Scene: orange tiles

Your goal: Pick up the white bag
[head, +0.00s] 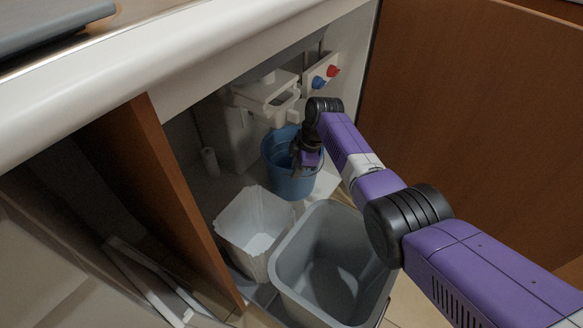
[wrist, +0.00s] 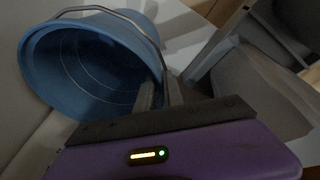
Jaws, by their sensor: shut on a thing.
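A white bag-like container (head: 255,236) with a wavy, crumpled top edge stands open and upright on the cabinet floor, left of a grey bin. It is apart from my gripper. My gripper (head: 302,165) is at a blue bucket (head: 290,184) further back in the cabinet. In the wrist view, the fingers (wrist: 161,92) are shut at the bucket's rim, where its thin metal handle (wrist: 130,22) comes down. The blue bucket (wrist: 75,65) looks empty and tilted in that view. Whether the fingers grip the handle, the rim or both is unclear.
The open grey bin (head: 330,270) stands in front of the bucket, below my arm. A wooden panel (head: 165,190) bounds the left, and a wooden door (head: 470,110) the right. A white counter edge (head: 190,60) overhangs the cabinet. White plumbing (head: 265,95) is behind the bucket.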

